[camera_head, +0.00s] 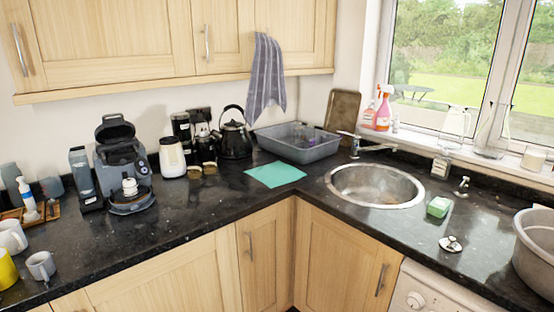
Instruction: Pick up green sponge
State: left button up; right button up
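A small green block, which looks like the green sponge (439,206), lies on the dark granite worktop (400,245) just right of the round metal sink (376,186). A flat turquoise cloth (275,174) lies on the worktop left of the sink. Neither of my grippers shows in the head view, so nothing is seen touching the sponge.
A sink plug (451,244) lies in front of the sponge, and a grey basin (537,250) stands at the right edge. A coffee machine (122,165) and mugs stand left. The worktop around the sponge is mostly clear.

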aim_at(439, 207)
jog(key=z, duration=0.3)
jog(key=i+j+z, duration=0.25)
jog(key=z, duration=0.15)
jog(key=i+j+z, duration=0.2)
jog(key=j+z, duration=0.15)
jog(key=i+j, duration=0.15)
jog(key=j, duration=0.15)
jog(key=i+j, duration=0.15)
jog(key=j, duration=0.15)
jog(key=i+j+z, duration=0.1)
jog(key=j, duration=0.2)
jog(key=i+j, duration=0.15)
jog(key=j, duration=0.15)
